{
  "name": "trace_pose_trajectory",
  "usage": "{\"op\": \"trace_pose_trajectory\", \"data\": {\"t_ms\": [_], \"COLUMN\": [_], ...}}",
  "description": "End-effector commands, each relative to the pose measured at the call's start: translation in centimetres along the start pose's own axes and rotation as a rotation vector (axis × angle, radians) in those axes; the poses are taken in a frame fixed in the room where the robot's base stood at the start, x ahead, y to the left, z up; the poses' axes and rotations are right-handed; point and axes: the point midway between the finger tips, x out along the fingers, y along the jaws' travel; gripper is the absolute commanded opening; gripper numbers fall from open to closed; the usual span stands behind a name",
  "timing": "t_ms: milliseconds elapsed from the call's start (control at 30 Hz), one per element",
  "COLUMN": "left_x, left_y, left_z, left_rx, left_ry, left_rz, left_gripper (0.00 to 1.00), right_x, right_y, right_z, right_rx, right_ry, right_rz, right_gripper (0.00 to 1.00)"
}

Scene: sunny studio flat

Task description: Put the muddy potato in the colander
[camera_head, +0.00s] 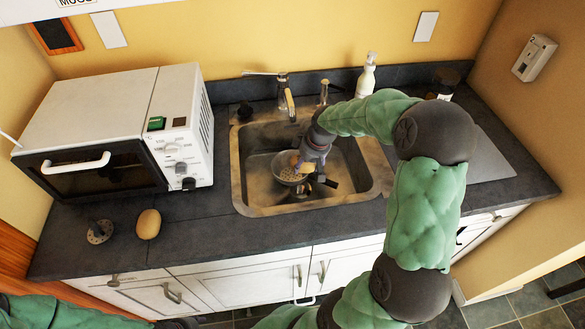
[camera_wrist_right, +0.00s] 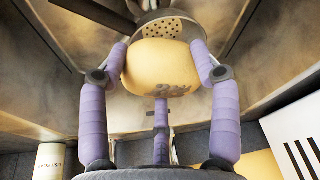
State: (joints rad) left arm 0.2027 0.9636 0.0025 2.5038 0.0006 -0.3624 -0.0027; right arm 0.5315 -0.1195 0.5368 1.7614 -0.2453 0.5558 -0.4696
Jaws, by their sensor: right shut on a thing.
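The muddy potato (camera_wrist_right: 160,66), tan with dark smudges on one side, is between the fingers of my right gripper (camera_wrist_right: 162,62) in the right wrist view. The gripper is shut on it. The metal colander (camera_wrist_right: 163,27), with a perforated bottom, is just beyond the potato. In the head view the colander (camera_head: 289,176) sits in the sink, and my right gripper (camera_head: 307,178) is at its right side, over its rim. The potato is mostly hidden there. I cannot tell whether it touches the colander. My left gripper is out of view; only part of its arm shows at bottom left.
The sink (camera_head: 240,165) has raised walls and a tap (camera_head: 287,98) behind. A soap bottle (camera_head: 366,77) and dark jar (camera_head: 443,80) stand at back right.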

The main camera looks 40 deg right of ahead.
Motion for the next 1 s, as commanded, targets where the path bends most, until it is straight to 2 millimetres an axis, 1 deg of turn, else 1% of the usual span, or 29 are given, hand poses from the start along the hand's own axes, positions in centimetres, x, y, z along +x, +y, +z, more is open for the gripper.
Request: {"op": "trace_pose_trajectory", "data": {"t_ms": [33, 167, 200, 300, 400, 500, 667, 767, 900, 1000], "left_x": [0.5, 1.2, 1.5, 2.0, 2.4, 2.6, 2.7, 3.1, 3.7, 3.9], "left_y": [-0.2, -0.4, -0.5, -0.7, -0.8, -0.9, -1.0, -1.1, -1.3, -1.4], "left_z": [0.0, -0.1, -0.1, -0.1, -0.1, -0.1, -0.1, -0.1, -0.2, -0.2], "left_rx": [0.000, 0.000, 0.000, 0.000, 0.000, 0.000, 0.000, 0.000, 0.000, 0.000], "left_ry": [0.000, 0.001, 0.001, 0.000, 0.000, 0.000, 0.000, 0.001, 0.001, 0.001], "left_rz": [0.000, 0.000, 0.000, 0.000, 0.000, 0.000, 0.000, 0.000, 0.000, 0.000], "left_gripper": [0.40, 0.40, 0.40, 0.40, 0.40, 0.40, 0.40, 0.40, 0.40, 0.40], "right_x": [1.1, 3.1, 4.0, 5.9, 7.3, 8.0, 8.7, 9.7, 11.7, 12.3], "right_y": [0.2, 0.9, 1.0, 1.3, 1.6, 1.8, 1.9, 2.0, 2.0, 2.0], "right_z": [-0.9, -3.0, -3.2, -4.0, -4.6, -5.0, -5.3, -5.7, -4.9, -4.7], "right_rx": [-0.003, -0.002, 0.000, 0.000, 0.000, 0.000, 0.000, -0.001, 0.000, 0.000], "right_ry": [0.000, -0.001, -0.002, 0.000, 0.001, 0.002, 0.001, 0.001, -0.001, 0.001], "right_rz": [-0.001, -0.001, -0.002, -0.001, 0.000, 0.001, 0.000, 0.000, 0.000, 0.001], "right_gripper": [0.19, 0.19, 0.19, 0.19, 0.19, 0.19, 0.19, 0.19, 0.19, 0.19]}}
